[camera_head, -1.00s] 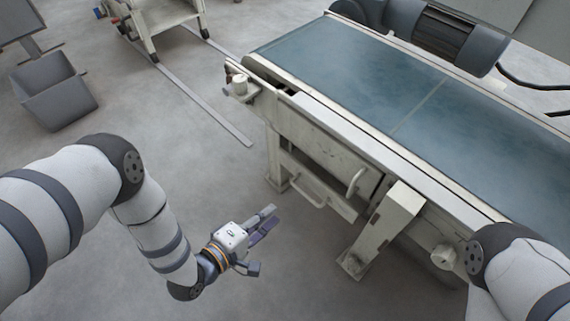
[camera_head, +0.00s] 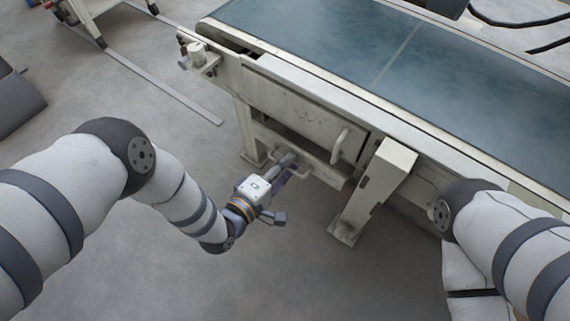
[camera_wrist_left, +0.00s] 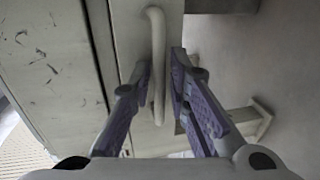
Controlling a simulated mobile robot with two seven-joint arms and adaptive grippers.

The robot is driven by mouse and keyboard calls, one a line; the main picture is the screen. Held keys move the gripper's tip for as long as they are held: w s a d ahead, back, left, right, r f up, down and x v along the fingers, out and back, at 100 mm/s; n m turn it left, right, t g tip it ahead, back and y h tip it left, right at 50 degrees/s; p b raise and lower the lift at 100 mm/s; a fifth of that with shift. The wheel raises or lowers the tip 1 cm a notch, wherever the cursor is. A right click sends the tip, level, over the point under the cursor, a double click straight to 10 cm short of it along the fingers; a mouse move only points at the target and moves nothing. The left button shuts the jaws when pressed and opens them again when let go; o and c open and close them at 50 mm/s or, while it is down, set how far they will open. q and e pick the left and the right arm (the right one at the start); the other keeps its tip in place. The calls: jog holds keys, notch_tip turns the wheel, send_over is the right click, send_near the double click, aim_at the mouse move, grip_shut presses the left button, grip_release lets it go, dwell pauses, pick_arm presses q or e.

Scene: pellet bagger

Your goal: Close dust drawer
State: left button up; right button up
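The dust drawer (camera_head: 328,174) is low under the conveyor machine, below a scratched side panel. Its front appears to stand out somewhat from the frame, with a dark gap above. In the left wrist view its pale bar handle (camera_wrist_left: 157,45) runs upright in the picture. My left gripper (camera_head: 287,166) is at this handle in the head view. In the left wrist view its purple-padded fingers (camera_wrist_left: 161,68) are apart, one on each side of the handle; I cannot tell whether either touches it. My right arm shows at the right edge, but its gripper is out of view.
The conveyor with its blue belt (camera_head: 330,40) overhangs the drawer. A support leg (camera_head: 372,190) stands to the right of the drawer. A second handle (camera_head: 339,146) sits on the panel above. The floor (camera_head: 330,280) in front is clear.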

aim_at(294, 161)
pick_arm(q)
grip_shut()
jog(key=shift+r+b+x, duration=0.1)
jog(key=shift+b+x, duration=0.35)
jog(key=shift+x, duration=0.5)
jog(key=shift+r+b+x, duration=0.15)
jog(key=shift+b+x, duration=0.25)
jog(key=shift+x, duration=0.5)
jog(key=shift+w+r, duration=0.15)
jog(key=shift+r, duration=0.1)
grip_release()
jog(key=shift+d, duration=0.1)
jog(key=v, duration=1.2)
jog(key=shift+f, duration=0.1)
